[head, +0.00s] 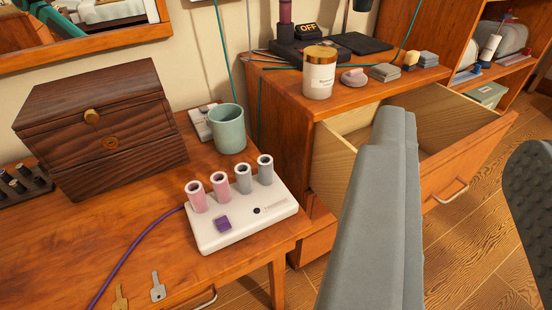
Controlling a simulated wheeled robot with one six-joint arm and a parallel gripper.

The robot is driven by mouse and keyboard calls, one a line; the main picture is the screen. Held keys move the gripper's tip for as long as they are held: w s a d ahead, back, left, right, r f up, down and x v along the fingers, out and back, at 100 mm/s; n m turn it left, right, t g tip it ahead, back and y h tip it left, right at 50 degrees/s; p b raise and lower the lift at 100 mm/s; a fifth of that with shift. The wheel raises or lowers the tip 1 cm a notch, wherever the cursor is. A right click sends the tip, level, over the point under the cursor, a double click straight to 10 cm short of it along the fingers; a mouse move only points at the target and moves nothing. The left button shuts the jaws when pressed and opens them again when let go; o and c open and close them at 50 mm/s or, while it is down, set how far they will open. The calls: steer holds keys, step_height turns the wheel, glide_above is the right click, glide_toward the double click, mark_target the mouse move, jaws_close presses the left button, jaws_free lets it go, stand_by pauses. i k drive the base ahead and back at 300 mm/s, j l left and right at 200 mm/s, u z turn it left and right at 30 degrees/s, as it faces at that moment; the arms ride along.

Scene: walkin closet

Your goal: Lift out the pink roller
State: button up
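A white roller base (245,222) stands near the right edge of the wooden table, with a purple switch and a purple cord. Upright in it are two pink rollers, the far-left one (197,200) and the one beside it (221,190), then two grey rollers (244,180). The frame does not tell which pink one is meant. My gripper (462,130) shows as two grey fingers, large in the foreground at the right. They are wide apart with nothing seen between them. Both are to the right of the rollers and apart from them.
A green cup (227,130) stands just behind the rollers, and a dark wooden box (102,128) is at the left. Two keys (158,288) lie at the front. A wooden cabinet (290,105) with an open drawer (440,145) is at the right, partly hidden by my finger.

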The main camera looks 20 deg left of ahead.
mark_target(222, 191)
steer(key=k+j+u, duration=0.1)
steer(key=u, duration=0.6)
